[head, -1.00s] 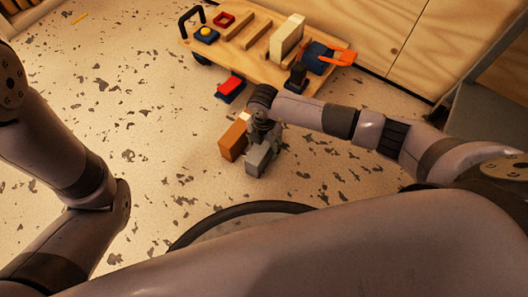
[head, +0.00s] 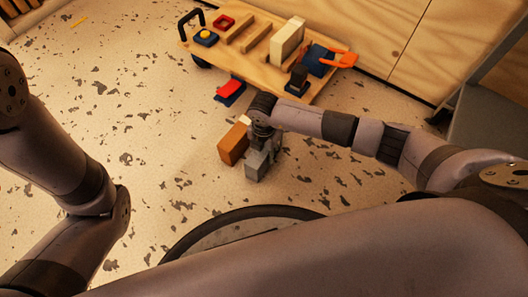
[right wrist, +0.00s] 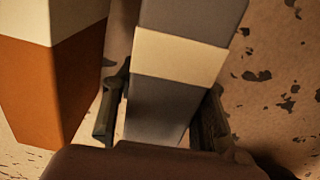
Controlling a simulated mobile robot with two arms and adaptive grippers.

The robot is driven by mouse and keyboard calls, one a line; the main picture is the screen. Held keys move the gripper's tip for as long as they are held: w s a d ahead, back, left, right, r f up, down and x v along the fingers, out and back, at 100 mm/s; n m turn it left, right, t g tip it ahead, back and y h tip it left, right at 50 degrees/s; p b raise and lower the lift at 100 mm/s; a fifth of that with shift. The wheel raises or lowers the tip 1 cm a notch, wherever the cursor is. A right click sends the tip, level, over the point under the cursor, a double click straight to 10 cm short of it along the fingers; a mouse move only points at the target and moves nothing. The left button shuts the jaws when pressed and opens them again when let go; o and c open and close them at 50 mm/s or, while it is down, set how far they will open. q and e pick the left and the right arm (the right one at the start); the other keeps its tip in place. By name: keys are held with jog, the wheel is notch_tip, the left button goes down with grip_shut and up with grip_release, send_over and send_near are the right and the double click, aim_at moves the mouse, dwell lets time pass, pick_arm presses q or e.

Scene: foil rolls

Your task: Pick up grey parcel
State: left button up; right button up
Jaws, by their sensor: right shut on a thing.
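The grey parcel (head: 257,166) stands on the speckled floor or just above it; I cannot tell which. In the right wrist view the grey parcel (right wrist: 164,108) has a cream band around it. My right gripper (head: 264,141) comes down over it from above. In the right wrist view, the right gripper's (right wrist: 166,92) dark fingers are on either side of the parcel, shut on it. My left arm shows at the left of the head view, but its gripper is out of view.
An orange-brown parcel (head: 231,147) with a cream band stands close to the left of the grey one. A wooden cart (head: 262,72) with several items stands beyond. A red and blue object (head: 231,91) is near the cart's edge. Floor in front and left is clear.

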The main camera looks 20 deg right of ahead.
grip_shut()
jog(key=shift+r, duration=0.1)
dwell(0.3)
